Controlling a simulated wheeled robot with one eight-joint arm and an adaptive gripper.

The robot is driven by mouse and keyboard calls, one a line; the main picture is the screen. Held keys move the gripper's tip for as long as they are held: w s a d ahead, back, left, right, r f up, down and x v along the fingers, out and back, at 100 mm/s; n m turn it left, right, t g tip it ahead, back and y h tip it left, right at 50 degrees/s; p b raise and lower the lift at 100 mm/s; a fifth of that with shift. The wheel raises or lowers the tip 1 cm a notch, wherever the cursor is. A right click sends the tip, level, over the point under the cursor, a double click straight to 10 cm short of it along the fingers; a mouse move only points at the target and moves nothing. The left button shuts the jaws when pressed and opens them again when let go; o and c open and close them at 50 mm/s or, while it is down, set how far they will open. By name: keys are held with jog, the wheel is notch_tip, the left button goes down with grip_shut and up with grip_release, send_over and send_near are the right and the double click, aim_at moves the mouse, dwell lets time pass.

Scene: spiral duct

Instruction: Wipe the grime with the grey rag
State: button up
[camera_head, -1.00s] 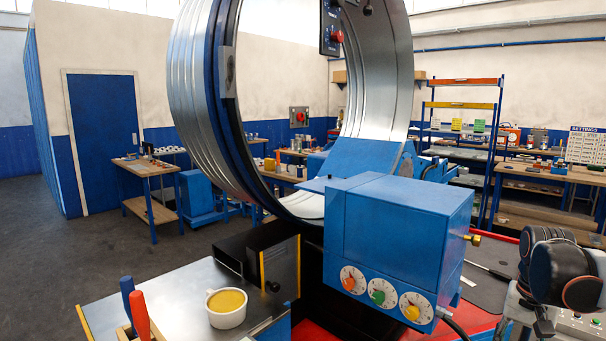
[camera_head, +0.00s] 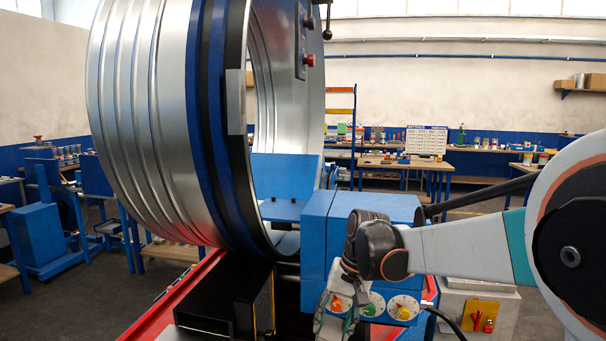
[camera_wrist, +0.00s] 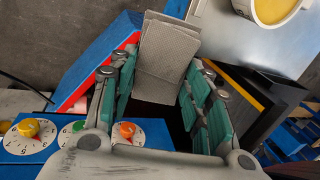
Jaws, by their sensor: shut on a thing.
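A grey folded rag (camera_wrist: 163,62) sits between the fingers of my gripper (camera_wrist: 163,75) in the wrist view, its flat layers extending beyond the fingertips. My gripper is shut on it. In the head view my gripper (camera_head: 335,305) hangs pointing down in front of the blue control box (camera_head: 385,210), close to its dials; the rag is hard to make out there. I cannot make out any grime in either view.
A large ribbed metal duct ring (camera_head: 140,120) stands on the machine at left. Dials (camera_head: 404,307) line the box front. A cup with yellow contents (camera_wrist: 272,10) stands on a metal top in the wrist view. A black block (camera_head: 215,300) lies beside the box.

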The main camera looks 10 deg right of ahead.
jog(key=s+a+r+t+y+p, duration=0.15)
jog(key=r+y+p, duration=0.45)
jog(key=r, duration=0.9)
jog(key=s+a+r+t+y+p, duration=0.1)
jog(key=a+r+t+y+p, duration=0.15)
jog(key=r+p, duration=0.85)
jog(key=s+a+r+t+y+p, duration=0.15)
jog(key=r+y+p, duration=0.4)
jog(key=r, duration=1.25)
jog(key=x, duration=0.6)
jog(key=shift+a+f+m, duration=0.2)
jog(key=shift+f+m, duration=0.1)
jog(key=shift+m, duration=0.1)
jog(key=shift+b+x, duration=0.3)
jog(key=shift+x, duration=0.6)
jog(key=shift+s, duration=0.1)
jog(key=shift+r+p, duration=0.95)
jog(key=shift+r, duration=0.65)
jog(key=shift+r+p, duration=1.75)
jog(key=shift+r, duration=1.4)
jog(key=shift+f, duration=0.1)
